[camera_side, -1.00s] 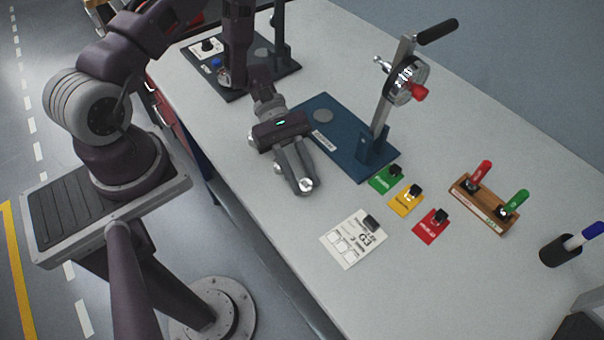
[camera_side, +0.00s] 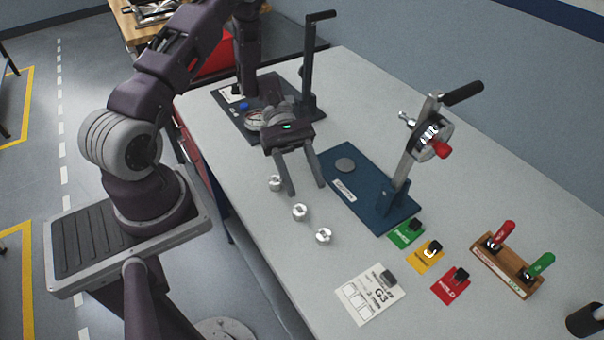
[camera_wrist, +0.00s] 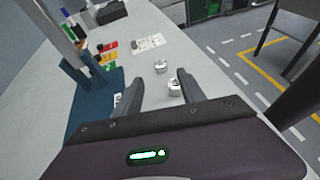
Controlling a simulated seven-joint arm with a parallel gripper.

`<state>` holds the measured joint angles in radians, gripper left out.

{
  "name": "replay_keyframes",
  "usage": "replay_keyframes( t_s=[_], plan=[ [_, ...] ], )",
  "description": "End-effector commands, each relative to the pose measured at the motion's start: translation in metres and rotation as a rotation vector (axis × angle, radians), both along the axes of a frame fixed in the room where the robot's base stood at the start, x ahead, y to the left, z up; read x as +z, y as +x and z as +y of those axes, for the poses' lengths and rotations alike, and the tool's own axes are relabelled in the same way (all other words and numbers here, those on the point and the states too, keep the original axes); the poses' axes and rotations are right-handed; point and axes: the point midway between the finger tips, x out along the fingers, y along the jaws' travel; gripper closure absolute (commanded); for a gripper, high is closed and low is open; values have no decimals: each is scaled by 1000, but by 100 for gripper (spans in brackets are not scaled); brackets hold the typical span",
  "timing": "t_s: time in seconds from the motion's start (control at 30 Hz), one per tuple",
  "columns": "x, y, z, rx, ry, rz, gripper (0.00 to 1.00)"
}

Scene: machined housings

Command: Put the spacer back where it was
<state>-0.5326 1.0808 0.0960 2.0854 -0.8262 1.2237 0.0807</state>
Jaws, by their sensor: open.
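Three small silver machined parts stand in a slanting row on the grey bench: a rear part (camera_side: 276,183), a middle part (camera_side: 300,212) and a front part (camera_side: 323,236). I cannot tell which piece, if any, is the spacer. My gripper (camera_side: 307,190) is open and empty, pointing down over the rear of the row, with its fingers apart. In the wrist view my gripper (camera_wrist: 160,88) shows two parts beyond the fingers, one farther (camera_wrist: 160,66) and one nearer (camera_wrist: 175,87), beside the right finger. The third part is not clear there.
A blue-based lever press (camera_side: 370,190) with a grey disc (camera_side: 345,165) stands to the right. A dark-based stand (camera_side: 309,70) is behind. Green, yellow and red tags (camera_side: 426,254), a paper card (camera_side: 370,294) and a wooden marker holder (camera_side: 505,268) lie ahead. Bench is clear around the row.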

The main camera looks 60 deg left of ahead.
Motion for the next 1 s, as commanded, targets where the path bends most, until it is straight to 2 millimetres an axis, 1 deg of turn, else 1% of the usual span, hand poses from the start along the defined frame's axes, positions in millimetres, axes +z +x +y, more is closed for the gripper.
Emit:
replay_keyframes(
  t_s=[0.03,0.1,0.17,0.27,0.3,0.37,0.4,0.47,0.5,0.57,0.6,0.7,0.83,0.9,1.0],
  plan=[
    [3,2,7,2,0,-3,52],
    [5,3,13,0,1,-1,52],
    [12,4,15,-14,11,-14,52],
    [40,3,11,-108,81,-100,52],
    [58,1,7,-170,128,-158,52],
    [88,-6,1,-277,214,-261,52],
    [106,-13,-4,-352,275,-336,52],
    [132,-26,-11,-466,372,-453,52],
    [149,-35,-15,-538,440,-536,52],
    [171,-52,-19,-644,548,-667,52],
    [184,-63,-21,-713,621,-758,52],
    [210,-91,-22,-857,804,-985,52],
    [230,-115,-18,-973,999,-1223,52],
    [236,-123,-15,-1004,1068,-1305,52],
    [240,-128,-13,-1021,1121,-1365,52]
  ],
)
